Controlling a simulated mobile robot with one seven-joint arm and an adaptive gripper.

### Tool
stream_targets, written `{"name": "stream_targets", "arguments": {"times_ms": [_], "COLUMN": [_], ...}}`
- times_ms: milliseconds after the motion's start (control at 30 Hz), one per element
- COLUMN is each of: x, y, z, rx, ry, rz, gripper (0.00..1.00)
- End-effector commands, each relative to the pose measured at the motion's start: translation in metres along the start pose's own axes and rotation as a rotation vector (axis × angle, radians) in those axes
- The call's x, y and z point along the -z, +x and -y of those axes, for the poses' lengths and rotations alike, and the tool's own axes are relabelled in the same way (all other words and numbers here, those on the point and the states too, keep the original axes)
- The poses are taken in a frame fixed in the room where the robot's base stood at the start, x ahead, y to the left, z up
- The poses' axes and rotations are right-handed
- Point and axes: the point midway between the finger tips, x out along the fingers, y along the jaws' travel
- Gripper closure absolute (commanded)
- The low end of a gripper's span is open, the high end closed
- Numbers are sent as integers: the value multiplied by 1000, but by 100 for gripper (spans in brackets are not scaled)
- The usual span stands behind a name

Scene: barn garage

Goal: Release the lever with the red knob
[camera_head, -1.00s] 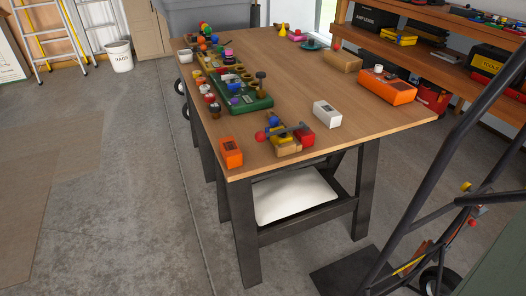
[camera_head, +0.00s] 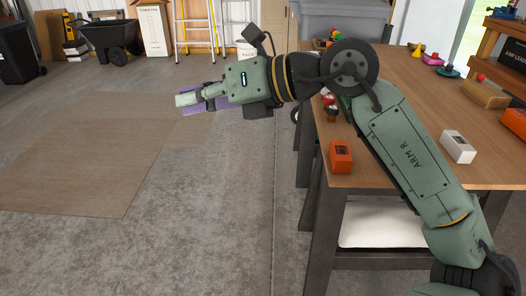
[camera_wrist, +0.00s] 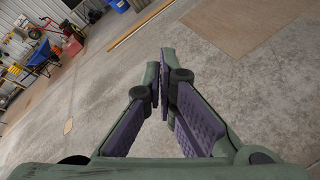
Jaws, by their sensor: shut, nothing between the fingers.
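My gripper (camera_head: 190,99) hangs over the open floor left of the workbench, pointing left. In the wrist view its fingertips (camera_wrist: 159,72) are together with only floor beyond. My arm crosses the bench and hides much of its top, including the front area where a grey lever with a red ball and a blue ball showed earlier. A small red ball (camera_head: 480,78) shows at a tan block (camera_head: 484,95) on the far right of the bench; I cannot tell whether it is a lever knob. Other knobs (camera_head: 330,99) peek out beside my arm.
The wooden workbench (camera_head: 392,175) carries an orange box (camera_head: 341,157) at its front left corner and a white box (camera_head: 457,147) to the right. A ladder (camera_head: 196,25), a wheelbarrow (camera_head: 110,32) and cartons stand far back.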

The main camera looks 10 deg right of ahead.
Motion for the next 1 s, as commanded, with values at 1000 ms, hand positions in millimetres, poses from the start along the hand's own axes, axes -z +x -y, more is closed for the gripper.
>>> {"name": "stream_targets", "arguments": {"times_ms": [1000], "x": [133], "y": [-310], "z": [180], "rx": [1094], "ry": [426], "rz": [-125], "gripper": [100]}}
